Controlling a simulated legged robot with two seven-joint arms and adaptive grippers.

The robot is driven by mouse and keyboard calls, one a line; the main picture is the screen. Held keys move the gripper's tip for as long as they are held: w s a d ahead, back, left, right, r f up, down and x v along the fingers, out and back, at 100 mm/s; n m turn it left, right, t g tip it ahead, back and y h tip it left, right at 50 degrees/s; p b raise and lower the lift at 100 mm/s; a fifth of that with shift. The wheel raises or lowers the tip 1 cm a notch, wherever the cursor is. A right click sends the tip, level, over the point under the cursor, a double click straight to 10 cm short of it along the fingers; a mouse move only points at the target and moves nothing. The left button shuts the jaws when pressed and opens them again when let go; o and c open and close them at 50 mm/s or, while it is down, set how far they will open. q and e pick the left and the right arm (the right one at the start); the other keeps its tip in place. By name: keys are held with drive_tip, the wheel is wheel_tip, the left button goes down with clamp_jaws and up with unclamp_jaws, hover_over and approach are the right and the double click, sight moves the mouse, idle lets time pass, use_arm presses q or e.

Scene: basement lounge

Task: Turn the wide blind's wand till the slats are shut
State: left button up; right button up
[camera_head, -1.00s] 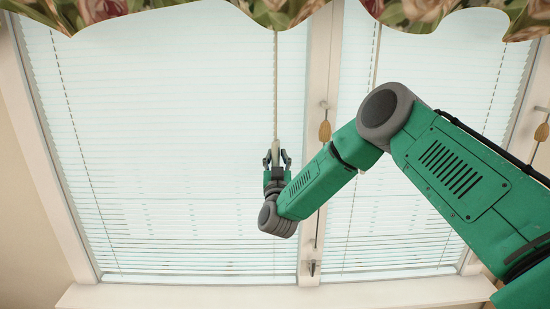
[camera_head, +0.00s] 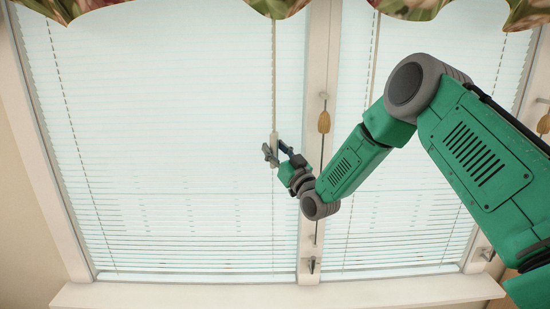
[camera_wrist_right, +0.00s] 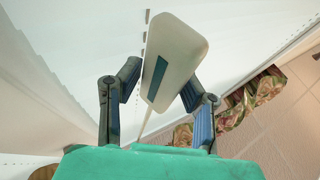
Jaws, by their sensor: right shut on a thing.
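The wide blind (camera_head: 170,130) covers the left window pane; its pale slats show as thin lines, with light and spots of brown between them low down. Its thin wand (camera_head: 274,85) hangs near the pane's right side. My right gripper (camera_head: 273,151) is shut on the wand's lower end, wrist tilted toward the lower right. In the right wrist view the fingers (camera_wrist_right: 160,90) flank the wand's white, flat-sided handle (camera_wrist_right: 178,45). My left gripper is not in view.
A narrower blind (camera_head: 400,190) hangs at the right behind my right arm. A wooden cord pull (camera_head: 324,122) hangs at the middle frame post. A floral valance (camera_head: 410,8) runs along the top, and a white sill (camera_head: 190,295) below.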

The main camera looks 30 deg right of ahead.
drive_tip(key=n+g+y+b, duration=0.1)
drive_tip(key=n+y, duration=0.1)
drive_tip(key=y, duration=0.2)
drive_tip(key=n+g+y+b, duration=0.1)
drive_tip(key=n+y+b, duration=0.1)
drive_tip(key=y, duration=0.2)
drive_tip(key=n+g+y+b, duration=0.1)
drive_tip(key=n+y+b, duration=0.1)
drive_tip(key=y, duration=0.1)
drive_tip(key=shift+d+f+g+y, duration=0.1)
drive_tip(key=shift+g+y, duration=0.2)
drive_tip(key=shift+y, duration=0.1)
drive_tip(key=shift+n+g+y+b, duration=0.5)
drive_tip(key=shift+n+g+y, duration=0.1)
drive_tip(key=shift+n+y, duration=0.15)
drive_tip(key=shift+r+y, duration=0.25)
drive_tip(key=o, duration=1.1)
drive_tip(key=shift+d, duration=0.1)
drive_tip(key=shift+s, duration=0.2)
drive_tip(key=shift+d+f, duration=0.1)
